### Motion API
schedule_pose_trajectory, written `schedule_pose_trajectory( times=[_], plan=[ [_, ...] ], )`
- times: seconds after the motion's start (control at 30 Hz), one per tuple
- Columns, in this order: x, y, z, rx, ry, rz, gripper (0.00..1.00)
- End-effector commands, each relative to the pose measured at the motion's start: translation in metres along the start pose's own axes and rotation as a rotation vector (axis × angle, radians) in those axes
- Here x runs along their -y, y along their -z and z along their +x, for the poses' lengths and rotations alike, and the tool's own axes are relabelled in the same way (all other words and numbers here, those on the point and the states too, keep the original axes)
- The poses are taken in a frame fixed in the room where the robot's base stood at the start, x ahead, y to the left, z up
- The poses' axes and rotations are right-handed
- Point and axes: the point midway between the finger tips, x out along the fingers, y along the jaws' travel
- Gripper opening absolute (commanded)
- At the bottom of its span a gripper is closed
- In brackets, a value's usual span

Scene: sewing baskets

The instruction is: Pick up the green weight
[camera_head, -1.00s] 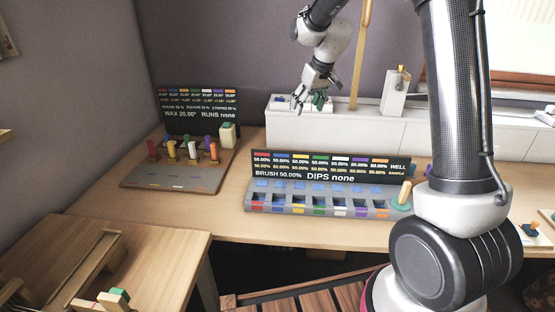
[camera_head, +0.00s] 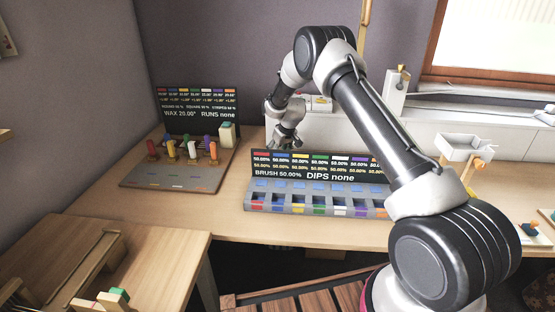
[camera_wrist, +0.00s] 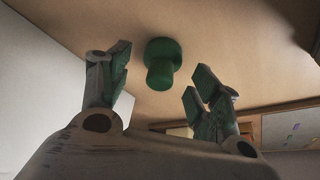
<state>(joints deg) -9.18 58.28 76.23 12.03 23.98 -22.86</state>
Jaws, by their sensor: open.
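The green weight (camera_wrist: 162,64), a round disc with a narrower knob, stands on the wooden table in the wrist view. It shows between and beyond the two fingertips, and the fingers do not appear to touch it. My gripper (camera_wrist: 161,76) is open and empty, with green pads on its fingers. In the head view my gripper (camera_head: 284,143) is low behind the left end of the black dips board, and I cannot make out the weight there.
The dips board (camera_head: 275,173) with its grey slotted rack (camera_head: 290,209) stands in front of my gripper. A wax board (camera_head: 198,115) and a rack of coloured pegs are to the left. A long white box (camera_head: 345,130) stands behind. A white tray (camera_head: 465,148) is at right.

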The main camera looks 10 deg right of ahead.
Motion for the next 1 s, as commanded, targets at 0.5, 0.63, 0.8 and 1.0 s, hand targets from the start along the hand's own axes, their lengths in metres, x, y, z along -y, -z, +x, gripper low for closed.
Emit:
schedule_pose_trajectory(
  times=[0.5,0.63,0.8,1.0],
  plan=[
    [0.001,0.001,0.019,-0.001,0.000,-0.001,0.43],
    [0.001,0.001,0.019,-0.001,0.000,-0.001,0.19],
    [0.001,0.001,0.019,-0.002,-0.001,-0.001,0.10],
    [0.000,0.005,0.011,-0.004,-0.001,-0.001,0.10]
  ],
)
